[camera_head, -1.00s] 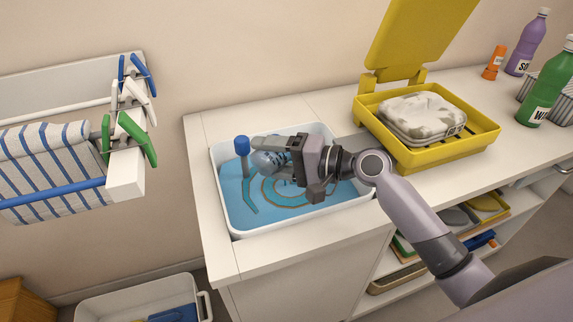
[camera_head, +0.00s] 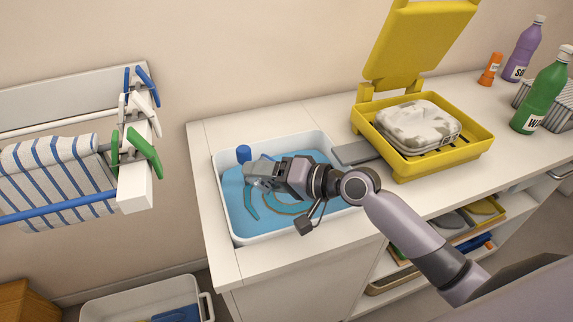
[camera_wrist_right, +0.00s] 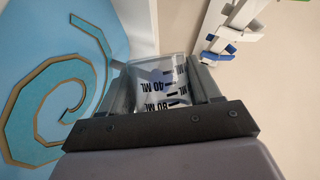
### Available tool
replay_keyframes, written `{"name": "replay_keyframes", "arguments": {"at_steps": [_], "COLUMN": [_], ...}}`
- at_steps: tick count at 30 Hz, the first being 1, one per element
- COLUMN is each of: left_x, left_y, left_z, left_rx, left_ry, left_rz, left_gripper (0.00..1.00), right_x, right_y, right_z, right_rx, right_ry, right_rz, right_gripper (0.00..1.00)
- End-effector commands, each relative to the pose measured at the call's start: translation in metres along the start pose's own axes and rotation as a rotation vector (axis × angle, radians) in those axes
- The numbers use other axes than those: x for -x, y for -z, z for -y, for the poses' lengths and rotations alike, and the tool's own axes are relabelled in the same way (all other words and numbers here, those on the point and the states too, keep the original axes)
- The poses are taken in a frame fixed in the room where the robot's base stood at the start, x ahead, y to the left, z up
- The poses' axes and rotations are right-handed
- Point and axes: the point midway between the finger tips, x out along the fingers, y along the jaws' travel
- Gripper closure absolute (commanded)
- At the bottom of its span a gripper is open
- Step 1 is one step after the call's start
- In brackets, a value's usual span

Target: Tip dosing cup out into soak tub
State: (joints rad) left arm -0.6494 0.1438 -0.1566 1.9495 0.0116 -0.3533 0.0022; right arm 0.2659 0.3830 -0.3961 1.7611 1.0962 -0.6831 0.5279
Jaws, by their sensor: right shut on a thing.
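The soak tub (camera_head: 229,226) is a white tub with blue content and a darker blue and brown swirl, set on the white counter. My right gripper (camera_head: 260,174) is over the tub and shut on the dosing cup. In the right wrist view the clear dosing cup (camera_wrist_right: 158,88), with black ML marks, sits between the two fingers of my right gripper (camera_wrist_right: 162,82). Its marks read turned over, so the cup looks tipped. In the head view the gripper mostly hides the cup. I cannot tell whether liquid is left in it. My left gripper is not in view.
A blue-topped object (camera_head: 243,153) stands in the tub's back left corner. A grey slab (camera_head: 356,153) lies right of the tub, beside an open yellow case (camera_head: 440,164). Bottles stand at the far right. A rack with a striped cloth (camera_head: 62,178) hangs at the left.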

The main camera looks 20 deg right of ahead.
Motion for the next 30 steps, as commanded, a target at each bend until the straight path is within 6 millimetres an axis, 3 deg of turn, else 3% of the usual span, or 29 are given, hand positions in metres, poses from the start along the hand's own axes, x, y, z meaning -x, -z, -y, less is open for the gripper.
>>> {"name": "replay_keyframes", "arguments": {"at_steps": [7, 15, 30], "left_x": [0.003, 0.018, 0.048], "left_y": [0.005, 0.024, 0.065], "left_z": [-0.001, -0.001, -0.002], "left_rx": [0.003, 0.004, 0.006], "left_ry": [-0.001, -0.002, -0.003], "left_rz": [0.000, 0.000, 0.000], "left_gripper": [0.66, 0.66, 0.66], "right_x": [-0.001, -0.004, -0.003], "right_y": [-0.002, -0.006, -0.011], "right_z": [-0.003, -0.010, 0.007], "right_rx": [0.056, 0.260, 0.471], "right_ry": [-0.026, -0.111, -0.195], "right_rz": [-0.007, -0.034, -0.064], "right_gripper": [0.69, 0.69, 0.69]}}
